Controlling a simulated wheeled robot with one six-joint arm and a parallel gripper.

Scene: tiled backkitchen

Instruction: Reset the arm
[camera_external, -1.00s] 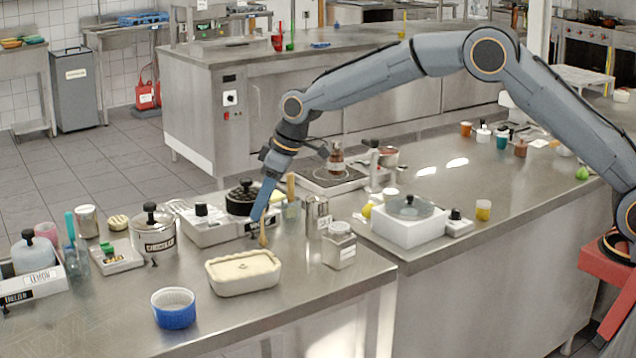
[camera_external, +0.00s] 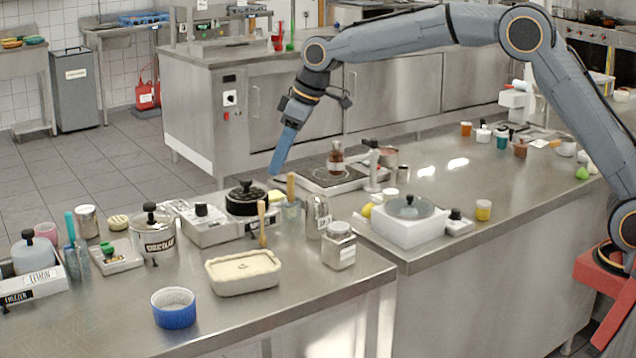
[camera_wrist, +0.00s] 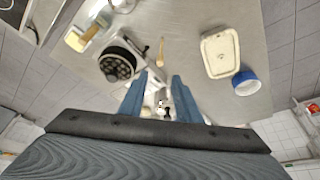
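My gripper (camera_external: 276,172) hangs in the air above the back edge of the near counter, blue fingers pointing down. In the wrist view my gripper (camera_wrist: 159,80) shows two blue fingers spread apart with nothing between their tips. A wooden-handled utensil (camera_external: 262,222) is below it on the counter, behind the cream rectangular dish (camera_external: 243,273). The utensil (camera_wrist: 160,52) and the dish (camera_wrist: 220,52) also show in the wrist view, beyond the fingertips. My arm arches from its red base at the right over the counters.
A black-lidded pot (camera_external: 246,200) stands on a scale below my gripper. A blue ramekin (camera_external: 174,308), a glass jar (camera_external: 339,246) and a labelled pot (camera_external: 153,232) stand nearby. A white box with a lidded pan (camera_external: 408,220) is on the right counter. The air around my gripper looks clear.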

